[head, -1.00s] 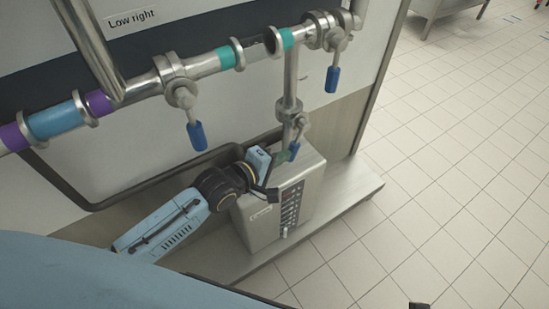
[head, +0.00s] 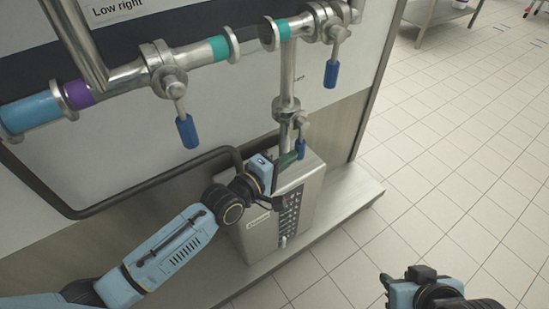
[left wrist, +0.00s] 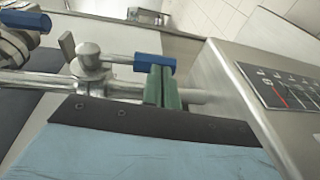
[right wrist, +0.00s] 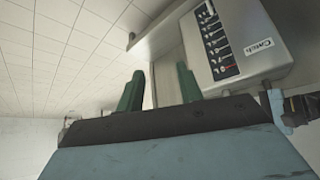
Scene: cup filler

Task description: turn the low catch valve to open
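The low catch valve (head: 292,117) sits on the vertical pipe just above the steel box. Its blue handle (head: 301,148) hangs down in the head view. In the left wrist view the blue handle (left wrist: 142,60) lies across the tips of my left gripper (left wrist: 163,70). The two green fingers are close together and nothing shows between them; I cannot tell whether they touch the handle. In the head view my left gripper (head: 286,161) is at the handle's lower end. My right gripper (right wrist: 158,80) is open and empty, low at the right in the head view (head: 405,276).
The steel box (head: 265,235) with a control panel stands on a ledge (head: 340,210) close under my left gripper. Other valves with blue handles (head: 187,132) (head: 331,74) hang from the upper pipe.

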